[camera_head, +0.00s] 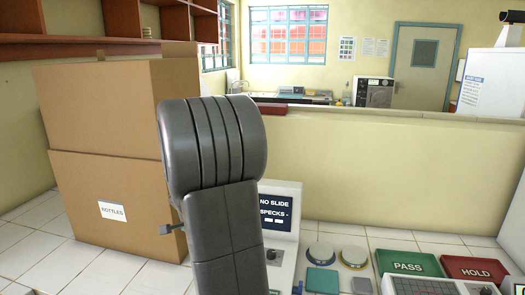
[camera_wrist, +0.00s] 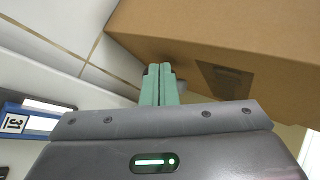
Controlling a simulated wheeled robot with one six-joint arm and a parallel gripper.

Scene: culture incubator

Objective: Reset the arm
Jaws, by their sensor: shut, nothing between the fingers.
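My gripper (camera_wrist: 159,84) shows in the wrist view with its two green fingers pressed together and nothing between them. A cardboard box (camera_wrist: 230,35) fills the top right of that view, behind the fingertips; I cannot tell the gap between them. In the head view my grey arm (camera_head: 215,155) stands upright in the middle and hides part of what is behind it. My gripper's fingers cannot be made out in the head view.
Two stacked cardboard boxes (camera_head: 110,165) stand at the left, the lower one labelled BOTTLES. A device with a dark screen (camera_head: 277,212) sits just right of my arm. A low wall (camera_head: 400,165) runs behind.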

